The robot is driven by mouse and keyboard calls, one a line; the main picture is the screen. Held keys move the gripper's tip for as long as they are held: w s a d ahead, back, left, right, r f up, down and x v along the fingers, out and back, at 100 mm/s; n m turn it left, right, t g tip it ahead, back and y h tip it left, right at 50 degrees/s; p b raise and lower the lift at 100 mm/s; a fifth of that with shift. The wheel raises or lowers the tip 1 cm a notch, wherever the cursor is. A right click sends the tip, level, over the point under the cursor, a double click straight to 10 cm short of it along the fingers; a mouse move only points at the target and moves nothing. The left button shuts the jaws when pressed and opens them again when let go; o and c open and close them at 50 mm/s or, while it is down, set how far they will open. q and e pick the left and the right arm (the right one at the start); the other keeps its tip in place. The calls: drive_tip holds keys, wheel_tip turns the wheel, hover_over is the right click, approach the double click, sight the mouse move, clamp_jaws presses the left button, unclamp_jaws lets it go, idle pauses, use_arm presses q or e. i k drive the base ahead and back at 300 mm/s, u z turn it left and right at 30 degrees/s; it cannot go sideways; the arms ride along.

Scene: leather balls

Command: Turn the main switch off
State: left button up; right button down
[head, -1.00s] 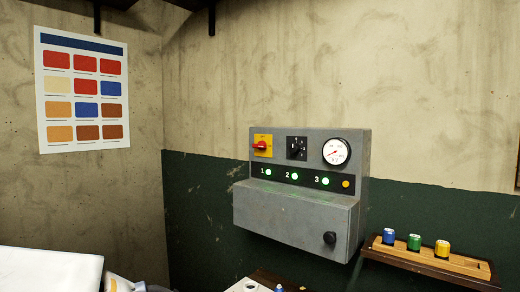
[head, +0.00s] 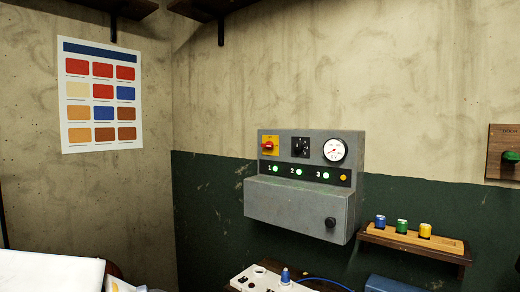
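The main switch looks to be the red rotary handle (head: 269,146) on a yellow plate, at the upper left of a grey control box (head: 300,205) on the wall. The handle appears to lie roughly sideways; its markings are too small to read. Below it, the lamps numbered 1 (head: 275,169), 2 (head: 299,171) and 3 (head: 325,174) glow green, with a small amber light (head: 344,177) at their right. A black selector (head: 300,147) and a round white gauge (head: 335,150) sit beside the switch. Neither of my grippers is in view.
A wooden rack (head: 412,241) with blue, green and yellow capped pots hangs right of the box. Below stand a white holed block (head: 255,280) and a blue object (head: 398,284). A white surface (head: 45,270) fills the lower left. A colour chart (head: 101,95) hangs on the left wall.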

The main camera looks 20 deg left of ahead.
sight(269, 145)
drive_tip(key=k, duration=0.85)
drive_tip(key=u, duration=0.8)
drive_tip(key=i, duration=0.6)
drive_tip(key=u, duration=0.75)
drive_tip(key=i, duration=0.7)
drive_tip(key=z, duration=0.7)
drive_tip(key=i, duration=0.85)
drive_tip(key=z, duration=0.8)
